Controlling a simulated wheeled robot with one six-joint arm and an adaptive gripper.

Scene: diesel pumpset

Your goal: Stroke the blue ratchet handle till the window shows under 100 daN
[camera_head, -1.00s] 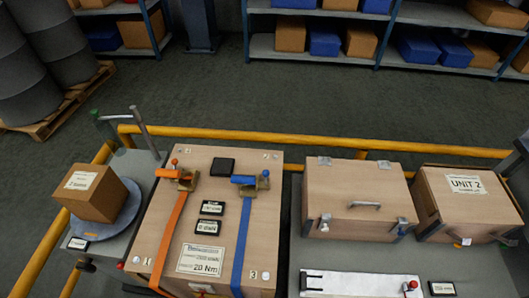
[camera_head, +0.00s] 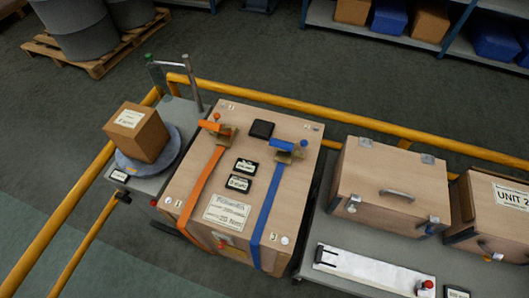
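The blue ratchet handle (camera_head: 282,145) lies at the back right of the large wooden crate (camera_head: 190,155), on a tan ratchet body (camera_head: 288,157). A blue strap (camera_head: 265,218) runs from it over the crate's front edge. An orange ratchet handle (camera_head: 213,127) with its orange strap (camera_head: 200,188) is to the left. Two small dark display windows, an upper one (camera_head: 246,166) and a lower one (camera_head: 239,183), sit between the straps. Their readings are too small to make out now. My gripper is not in view.
Yellow rails (camera_head: 270,98) run behind the crate. A cardboard box (camera_head: 137,131) sits on a round grey plate at the left. A latched wooden case (camera_head: 385,190) and a UNIT 2 box (camera_head: 495,212) stand at the right. A white tray (camera_head: 365,270) lies in front.

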